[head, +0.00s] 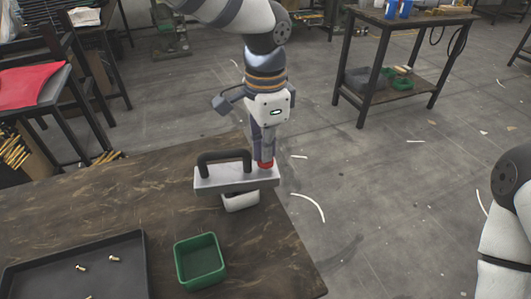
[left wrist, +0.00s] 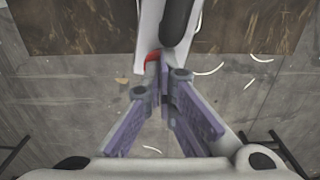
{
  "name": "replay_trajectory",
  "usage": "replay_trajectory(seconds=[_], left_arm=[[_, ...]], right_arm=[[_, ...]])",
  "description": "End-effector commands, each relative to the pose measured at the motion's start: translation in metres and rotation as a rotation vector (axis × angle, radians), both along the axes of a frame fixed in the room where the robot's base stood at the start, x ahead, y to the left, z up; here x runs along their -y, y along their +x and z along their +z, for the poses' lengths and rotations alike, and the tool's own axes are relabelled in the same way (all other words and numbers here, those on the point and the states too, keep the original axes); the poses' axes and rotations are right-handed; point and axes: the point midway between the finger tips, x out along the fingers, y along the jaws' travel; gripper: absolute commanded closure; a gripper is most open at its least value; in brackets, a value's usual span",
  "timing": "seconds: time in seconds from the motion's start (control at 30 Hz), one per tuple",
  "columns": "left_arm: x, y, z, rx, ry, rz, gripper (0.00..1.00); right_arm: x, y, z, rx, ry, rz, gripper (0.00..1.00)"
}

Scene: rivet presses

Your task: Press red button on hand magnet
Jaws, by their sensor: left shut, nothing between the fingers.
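The hand magnet (head: 212,180) is a pale metal bar with a black arched handle (head: 224,157). It sits near the right edge of the brown table. The red button (head: 266,165) is on top of the bar's right end. My left gripper (head: 265,158) is shut and empty, pointing down with its fingertips at the button and partly hiding it. In the left wrist view the closed fingertips (left wrist: 162,72) are beside the red button (left wrist: 152,58); I cannot tell whether they touch it. My right gripper is out of view.
A white object (head: 241,202) is under the magnet. A green bin (head: 200,261) stands in front of it on the table (head: 120,190). A dark tray (head: 140,262) with several small brass rivets (head: 114,258) is at front left. My right arm is at the right edge.

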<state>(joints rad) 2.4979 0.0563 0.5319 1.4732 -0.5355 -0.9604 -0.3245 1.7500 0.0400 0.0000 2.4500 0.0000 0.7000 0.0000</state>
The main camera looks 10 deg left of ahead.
Motion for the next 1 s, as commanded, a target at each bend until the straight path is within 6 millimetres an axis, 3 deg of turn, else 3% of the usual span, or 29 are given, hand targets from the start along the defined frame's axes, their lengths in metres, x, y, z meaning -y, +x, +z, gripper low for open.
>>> replay_trajectory(seconds=[0.6, 1.0], left_arm=[[0.0, 0.0, 0.065, 0.005, 0.0, 0.001, 1.0], [0.0, 0.0, 0.069, 0.0, 0.0, 0.0, 1.0]], right_arm=[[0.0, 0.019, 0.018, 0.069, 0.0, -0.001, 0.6], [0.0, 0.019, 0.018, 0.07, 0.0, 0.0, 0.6]])
